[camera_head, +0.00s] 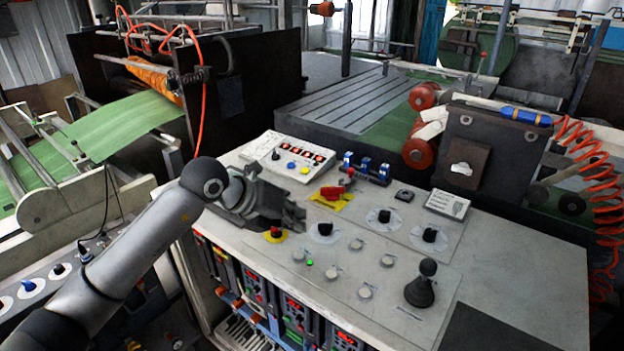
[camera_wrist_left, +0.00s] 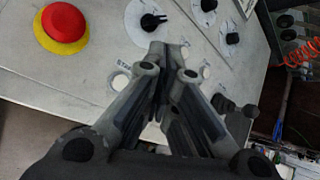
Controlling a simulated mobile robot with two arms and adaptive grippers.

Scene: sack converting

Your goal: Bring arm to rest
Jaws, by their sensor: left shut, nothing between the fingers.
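My left arm comes in from the left in the head view, and its left gripper (camera_head: 296,214) hovers over the left part of the control panel (camera_head: 470,270). The gripper is shut and empty; its closed fingers also show in the left wrist view (camera_wrist_left: 164,52). In the head view it is just above a red button on a yellow ring (camera_head: 274,233). In the wrist view the red button (camera_wrist_left: 64,24) is left of the fingers and a black knob (camera_wrist_left: 152,21) is just beyond them. I cannot tell how high the fingers are. My right gripper is in neither view.
On the panel are a red switch on a yellow plate (camera_head: 332,194), several knobs and a black joystick (camera_head: 422,285). A white box with display (camera_head: 290,158) stands behind the gripper. Orange coiled hose (camera_head: 595,190) hangs at the right. Green sack web (camera_head: 100,135) runs at the left.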

